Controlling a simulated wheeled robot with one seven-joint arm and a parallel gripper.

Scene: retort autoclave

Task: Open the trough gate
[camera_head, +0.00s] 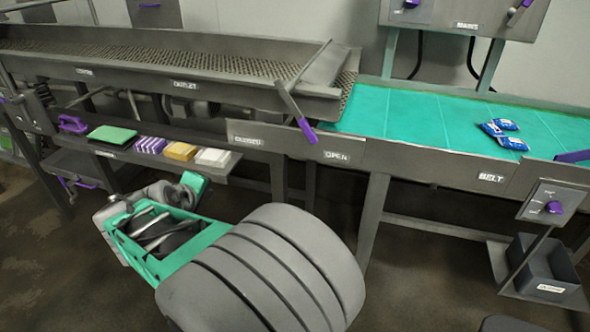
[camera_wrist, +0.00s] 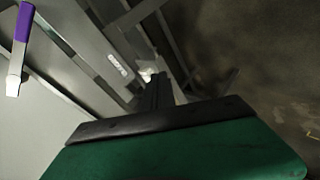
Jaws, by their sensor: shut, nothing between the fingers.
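The trough (camera_head: 200,92), labelled OUTLET, has a mesh bed and a grey bar-like gate (camera_head: 318,64) across its right end. A grey lever with a purple handle (camera_head: 307,130) slants down to the right in front of that end. Its handle hangs between the CLOSED and OPEN labels, closer to OPEN. In the wrist view a purple handle (camera_wrist: 23,22) shows at the upper left, apart from my fingers. My gripper (camera_wrist: 158,82) is shut and empty in the wrist view. In the head view my arm is low in front of the trough, and my fingertips cannot be made out.
A green belt (camera_head: 400,118) runs right from the trough, with blue packets (camera_head: 505,133) on it. A shelf below the trough holds a green block (camera_head: 112,134) and other coloured items. A control box (camera_head: 550,202) and a dark bin (camera_head: 543,265) stand at right.

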